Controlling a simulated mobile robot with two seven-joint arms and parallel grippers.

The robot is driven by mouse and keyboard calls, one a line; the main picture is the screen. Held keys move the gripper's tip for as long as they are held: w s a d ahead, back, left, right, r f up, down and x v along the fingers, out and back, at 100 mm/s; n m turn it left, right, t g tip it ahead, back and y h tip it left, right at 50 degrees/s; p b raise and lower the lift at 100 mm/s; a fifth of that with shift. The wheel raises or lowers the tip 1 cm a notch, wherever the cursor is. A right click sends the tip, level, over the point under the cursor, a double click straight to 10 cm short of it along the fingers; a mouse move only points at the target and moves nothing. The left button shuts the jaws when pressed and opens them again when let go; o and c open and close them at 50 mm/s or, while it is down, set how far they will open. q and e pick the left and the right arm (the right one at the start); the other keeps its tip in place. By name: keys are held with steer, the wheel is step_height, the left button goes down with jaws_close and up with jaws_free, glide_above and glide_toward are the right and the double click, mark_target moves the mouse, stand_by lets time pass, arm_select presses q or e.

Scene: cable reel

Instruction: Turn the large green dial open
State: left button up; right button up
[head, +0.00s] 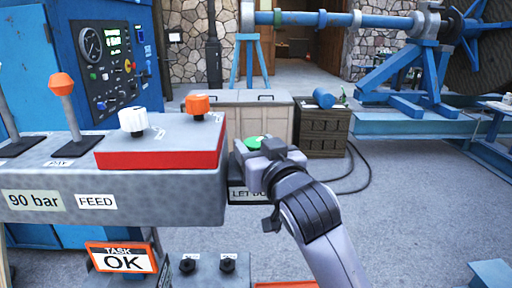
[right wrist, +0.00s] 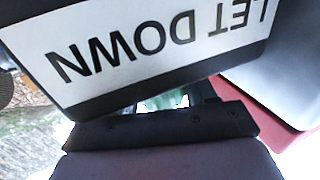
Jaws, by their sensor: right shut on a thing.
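The green dial (head: 254,142) shows only as a small patch at the right end of the grey control console (head: 150,192). My right gripper (head: 256,152) covers most of it and is shut on it. In the right wrist view, a bit of the green dial (right wrist: 168,100) shows beyond the dark gripper edge. A "LET DOWN" label (right wrist: 150,45) appears upside down close to that camera. The dial's angle cannot be read. My left gripper is not in view.
A red box (head: 160,157) on the console carries a white knob (head: 132,121) and an orange knob (head: 198,105). An orange-topped lever (head: 62,84) stands left. A "TASK OK" sign (head: 122,259) is below. Open floor lies right.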

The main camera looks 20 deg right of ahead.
steer(key=shift+m+h, duration=0.9)
steer(key=shift+h, duration=0.9)
steer(key=o, duration=0.9)
steer(key=shift+o, duration=0.2)
